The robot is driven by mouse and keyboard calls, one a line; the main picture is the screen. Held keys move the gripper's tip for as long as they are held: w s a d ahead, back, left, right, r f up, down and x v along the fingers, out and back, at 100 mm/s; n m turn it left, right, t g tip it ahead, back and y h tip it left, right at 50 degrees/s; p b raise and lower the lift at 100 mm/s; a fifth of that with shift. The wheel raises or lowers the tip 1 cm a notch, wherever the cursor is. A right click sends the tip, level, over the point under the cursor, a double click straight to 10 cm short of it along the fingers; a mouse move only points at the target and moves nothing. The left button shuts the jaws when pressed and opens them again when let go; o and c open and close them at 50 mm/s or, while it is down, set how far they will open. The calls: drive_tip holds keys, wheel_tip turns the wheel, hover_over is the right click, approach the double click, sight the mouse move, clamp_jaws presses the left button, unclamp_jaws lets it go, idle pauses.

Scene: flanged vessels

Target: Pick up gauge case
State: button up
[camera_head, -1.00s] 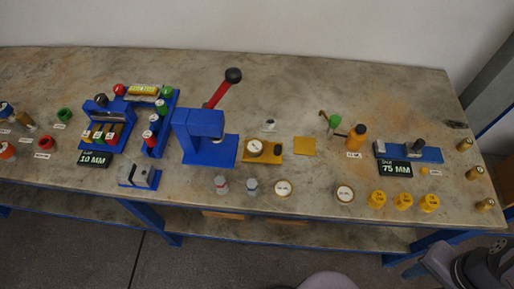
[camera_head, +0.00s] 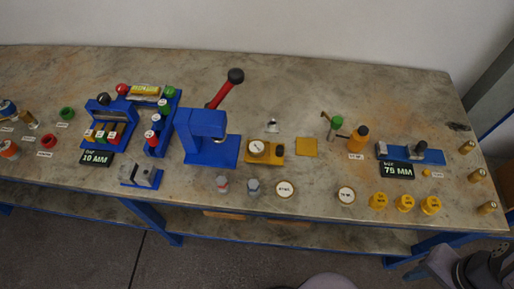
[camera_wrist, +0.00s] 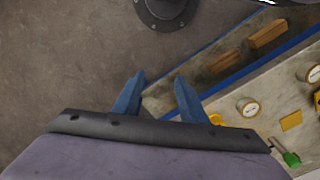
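Two round, white-faced gauge-like pieces with brass rims lie near the bench's front edge, a left one (camera_head: 285,188) and a right one (camera_head: 346,195). A third round dial (camera_head: 257,149) sits on a yellow fixture (camera_head: 272,158). I cannot tell which of these is the gauge case. In the wrist view, two round white-faced pieces show at the right, one nearer (camera_wrist: 249,108) and one at the edge (camera_wrist: 314,74). My gripper (camera_wrist: 159,77) has its two blue fingers apart with nothing between them. It is off the bench's front side, away from these pieces.
Yellow caps (camera_head: 404,203) stand right of the round pieces, with small grey-topped pieces (camera_head: 253,187) to the left. A blue press (camera_head: 208,138) with a red lever (camera_head: 224,90) rises behind. A yellow square plate (camera_head: 306,147) lies flat.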

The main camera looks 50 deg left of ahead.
drive_tip(key=shift+o, duration=0.2)
drive_tip(key=o, duration=0.6)
